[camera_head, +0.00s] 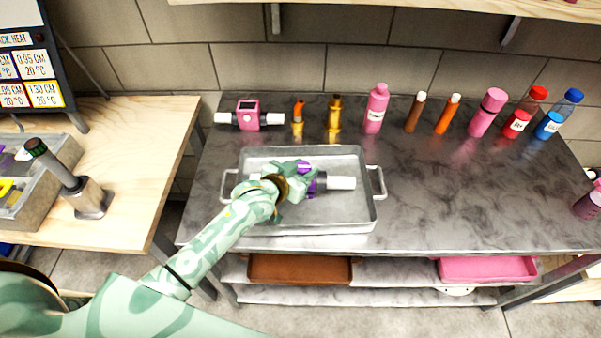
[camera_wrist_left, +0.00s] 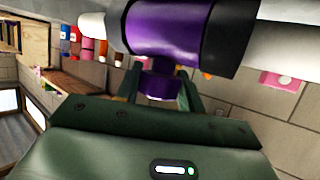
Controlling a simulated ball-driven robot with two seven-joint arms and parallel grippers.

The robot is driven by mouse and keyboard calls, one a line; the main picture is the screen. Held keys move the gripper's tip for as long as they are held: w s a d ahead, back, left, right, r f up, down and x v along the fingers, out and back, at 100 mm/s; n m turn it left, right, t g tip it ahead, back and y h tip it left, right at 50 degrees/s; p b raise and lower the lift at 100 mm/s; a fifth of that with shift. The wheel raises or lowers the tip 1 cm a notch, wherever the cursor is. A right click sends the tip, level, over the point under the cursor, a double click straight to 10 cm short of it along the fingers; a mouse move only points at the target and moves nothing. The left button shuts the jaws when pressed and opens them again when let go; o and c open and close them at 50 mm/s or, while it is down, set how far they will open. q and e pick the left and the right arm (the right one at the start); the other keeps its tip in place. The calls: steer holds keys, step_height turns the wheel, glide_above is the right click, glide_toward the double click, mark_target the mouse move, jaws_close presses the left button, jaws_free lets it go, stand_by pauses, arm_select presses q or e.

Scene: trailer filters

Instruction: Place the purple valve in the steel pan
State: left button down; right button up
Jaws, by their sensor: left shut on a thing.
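The purple valve (camera_head: 318,184) has a purple body, black bands and white pipe ends. In the head view it is over the inside of the steel pan (camera_head: 352,215), a grey tray with two side handles on the dark marble table. My left gripper (camera_head: 300,180) is shut on the valve and covers part of it. In the left wrist view the valve (camera_wrist_left: 170,28) lies across the top, with its purple knob (camera_wrist_left: 160,82) between the fingers. I cannot tell whether the valve touches the pan floor. My right gripper is not in view.
A pink valve (camera_head: 248,116), a pink bottle (camera_head: 376,108) and several other bottles and tubes stand along the table's back. A wooden bench (camera_head: 135,205) is at the left. A brown tray (camera_head: 300,268) and a pink tray (camera_head: 487,269) are on the shelf below.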

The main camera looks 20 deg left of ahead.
arm_select(q)
steer(key=shift+r, duration=0.1)
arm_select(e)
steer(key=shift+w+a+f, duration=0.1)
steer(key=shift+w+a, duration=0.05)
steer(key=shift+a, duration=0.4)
arm_select(q)
steer(key=c, duration=0.9)
jaws_free()
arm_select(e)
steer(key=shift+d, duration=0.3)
arm_select(q)
steer(key=shift+s+r+p, duration=0.1)
steer(key=shift+s+p, duration=0.2)
steer(key=shift+p, duration=0.05)
steer(key=shift+p+v, duration=1.55)
steer(key=shift+v, duration=4.2)
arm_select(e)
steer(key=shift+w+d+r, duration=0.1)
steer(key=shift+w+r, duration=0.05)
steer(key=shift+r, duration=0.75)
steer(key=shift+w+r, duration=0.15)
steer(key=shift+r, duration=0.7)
